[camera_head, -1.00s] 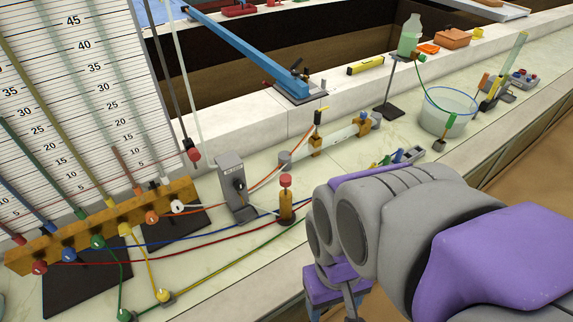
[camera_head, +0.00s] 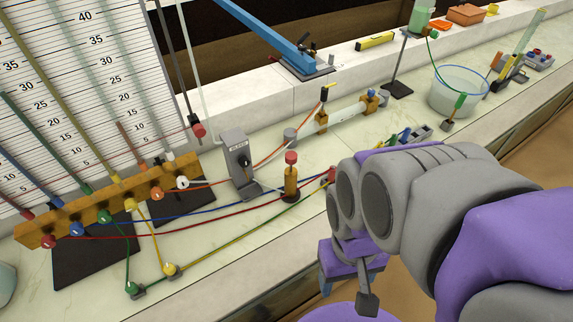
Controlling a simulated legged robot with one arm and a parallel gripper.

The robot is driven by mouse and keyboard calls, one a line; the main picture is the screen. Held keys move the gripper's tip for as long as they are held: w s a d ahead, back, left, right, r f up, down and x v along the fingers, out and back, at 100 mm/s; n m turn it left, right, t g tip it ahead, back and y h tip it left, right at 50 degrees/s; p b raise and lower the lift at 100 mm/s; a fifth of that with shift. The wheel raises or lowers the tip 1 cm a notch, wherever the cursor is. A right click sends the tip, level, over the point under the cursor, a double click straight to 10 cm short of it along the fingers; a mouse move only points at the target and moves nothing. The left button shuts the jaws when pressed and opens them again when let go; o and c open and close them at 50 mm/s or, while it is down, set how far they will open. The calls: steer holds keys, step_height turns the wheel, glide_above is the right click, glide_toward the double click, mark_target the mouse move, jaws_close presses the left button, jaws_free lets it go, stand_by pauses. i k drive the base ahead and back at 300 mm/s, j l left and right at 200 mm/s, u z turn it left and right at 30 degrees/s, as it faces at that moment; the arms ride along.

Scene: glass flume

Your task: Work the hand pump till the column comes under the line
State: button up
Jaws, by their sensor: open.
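A small brass cylinder with a red knob (camera_head: 291,175), which looks like the hand pump, stands upright on the pale bench with hoses at its base. The manometer board (camera_head: 60,110) at left has a numbered scale and several slanted coloured tubes. A thin red line crosses it to a red slider (camera_head: 198,130). Which column is meant, and its liquid level, I cannot tell. My gripper (camera_head: 347,292) is open and empty at the lower middle, in front of the bench edge, below and right of the pump and apart from it. Part of it is hidden by my arm.
A wooden manifold (camera_head: 100,205) with coloured knobs and hoses lies left of a grey switch box (camera_head: 238,160). A clear tube in brass holders (camera_head: 345,114) and a water tub (camera_head: 459,92) stand behind. A blue bar (camera_head: 265,33) crosses the flume wall.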

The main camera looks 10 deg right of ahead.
mark_target(291, 156)
steer(key=u, duration=1.45)
steer(key=k+l+z, duration=0.1)
steer(key=l, duration=0.45)
steer(key=k+l+z, duration=0.1)
steer(key=l, duration=0.45)
